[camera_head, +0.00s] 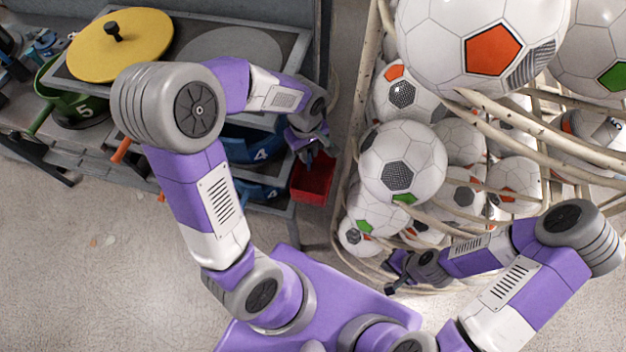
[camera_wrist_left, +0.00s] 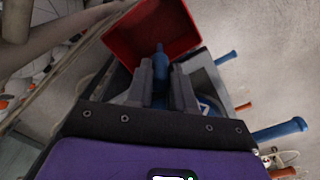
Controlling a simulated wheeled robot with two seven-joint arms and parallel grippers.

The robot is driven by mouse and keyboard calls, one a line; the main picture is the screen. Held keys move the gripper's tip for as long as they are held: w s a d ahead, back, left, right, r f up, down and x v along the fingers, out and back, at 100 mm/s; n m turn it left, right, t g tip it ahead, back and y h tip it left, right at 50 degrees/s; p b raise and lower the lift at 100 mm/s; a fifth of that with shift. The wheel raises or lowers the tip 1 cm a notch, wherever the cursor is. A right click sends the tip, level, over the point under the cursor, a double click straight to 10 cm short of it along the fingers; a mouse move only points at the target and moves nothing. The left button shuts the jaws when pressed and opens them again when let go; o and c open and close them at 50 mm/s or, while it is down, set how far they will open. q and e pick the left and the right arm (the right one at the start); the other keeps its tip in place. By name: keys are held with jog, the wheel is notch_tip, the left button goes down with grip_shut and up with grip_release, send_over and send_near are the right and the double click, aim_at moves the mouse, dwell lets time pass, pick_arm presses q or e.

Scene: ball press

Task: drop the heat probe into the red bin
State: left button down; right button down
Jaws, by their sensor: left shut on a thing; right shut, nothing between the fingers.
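The red bin (camera_head: 313,183) sits at the right side of the grey press bench, and its open inside fills the top of the left wrist view (camera_wrist_left: 125,45). My left gripper (camera_head: 308,154) is just above the bin's far side. In the left wrist view my left gripper (camera_wrist_left: 161,82) is shut on a blue piece, which appears to be the heat probe (camera_wrist_left: 160,60). Its narrow end points into the bin's opening. In the head view the probe cannot be made out. My right gripper (camera_head: 391,289) is shut and empty, low beside the ball cage.
A cage (camera_head: 350,150) full of soccer balls (camera_head: 403,160) stands close to the right of the bin. The bench (camera_head: 75,85) carries a yellow round lid (camera_head: 120,45) and a green pan marked 5 (camera_head: 70,105). Blue handles (camera_wrist_left: 280,130) stick out beside the bench.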

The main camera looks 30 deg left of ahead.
pick_arm(q)
jog(key=shift+f+b, duration=0.75)
jog(key=shift+f, duration=0.6)
jog(key=c, duration=0.9)
grip_release()
jog(key=shift+r, duration=0.1)
